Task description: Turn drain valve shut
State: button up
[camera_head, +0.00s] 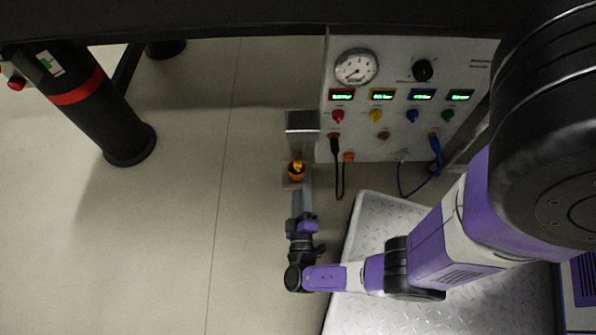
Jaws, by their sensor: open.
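A small orange fitting with a yellow part on top (297,174) sits left of the instrument panel, below a grey metal box (302,122). It looks like the drain valve, but its handle angle is too small to tell. My gripper (302,188) is open, just below the orange fitting in the picture, with its fingers pointing up toward it. The fingers overlap the fitting's lower edge, and I cannot tell whether they touch it. The gap between the fingers is hard to make out.
The white panel (398,62) carries a round gauge (356,67), lit displays and coloured knobs. A black cable (338,175) and a blue cable (437,157) hang from it. A black cylindrical leg (85,98) stands left. Open floor lies between the leg and my gripper.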

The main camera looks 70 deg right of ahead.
aim_at(298, 170)
jog(key=w+d+m, duration=0.1)
jog(key=d+m, duration=0.1)
jog(key=m, duration=0.2)
jog(key=w+d+m, duration=0.1)
jog(key=d+m, duration=0.1)
jog(key=m, duration=0.2)
jog(key=w+d+m, duration=0.1)
jog(key=d+m, duration=0.2)
jog(key=m, duration=0.1)
jog(key=shift+w+d+r+b, duration=0.1)
jog(key=shift+w+r+b, duration=0.1)
jog(key=shift+b, duration=0.15)
grip_shut()
